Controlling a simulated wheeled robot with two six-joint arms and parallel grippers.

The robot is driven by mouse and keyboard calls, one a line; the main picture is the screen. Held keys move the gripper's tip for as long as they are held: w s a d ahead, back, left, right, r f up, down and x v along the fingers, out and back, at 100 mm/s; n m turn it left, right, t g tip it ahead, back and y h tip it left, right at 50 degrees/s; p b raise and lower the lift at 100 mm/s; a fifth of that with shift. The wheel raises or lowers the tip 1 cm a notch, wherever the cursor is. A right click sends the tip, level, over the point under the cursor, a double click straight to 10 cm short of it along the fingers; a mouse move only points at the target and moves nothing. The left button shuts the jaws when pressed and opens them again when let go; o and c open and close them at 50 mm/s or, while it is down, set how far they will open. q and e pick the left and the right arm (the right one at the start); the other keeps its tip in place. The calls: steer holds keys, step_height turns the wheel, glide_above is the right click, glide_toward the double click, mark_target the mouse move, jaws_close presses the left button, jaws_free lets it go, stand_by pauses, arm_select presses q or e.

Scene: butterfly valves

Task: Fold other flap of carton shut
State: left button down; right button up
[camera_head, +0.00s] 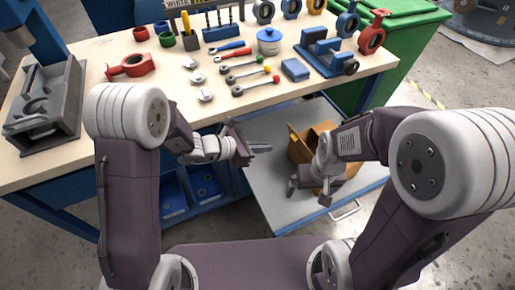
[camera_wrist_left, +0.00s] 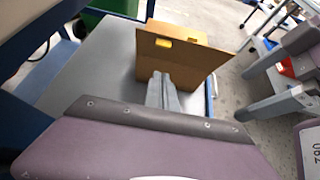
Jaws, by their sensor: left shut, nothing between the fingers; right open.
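The brown cardboard carton (camera_head: 299,148) stands on a grey pulled-out shelf (camera_head: 268,190) under the bench. In the head view its top looks at least partly open, with a dark gap and a flap standing up on the left side. In the left wrist view the carton (camera_wrist_left: 185,70) shows a wide flap (camera_wrist_left: 190,50) with a small yellow slot, facing me. My left gripper (camera_head: 262,148) is shut and empty, just left of the carton; its fingers (camera_wrist_left: 163,85) point at the carton. My right gripper (camera_head: 308,190) is open at the carton's near side; its arm hides part of the carton.
A green bin (camera_head: 400,30) is behind the shelf. The shelf is bare left of the carton.

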arm_select(q)
steer(key=w+d+f+b, duration=0.1)
steer(key=w+d, duration=0.2)
steer(key=d, duration=0.4)
steer(key=shift+s, duration=0.1)
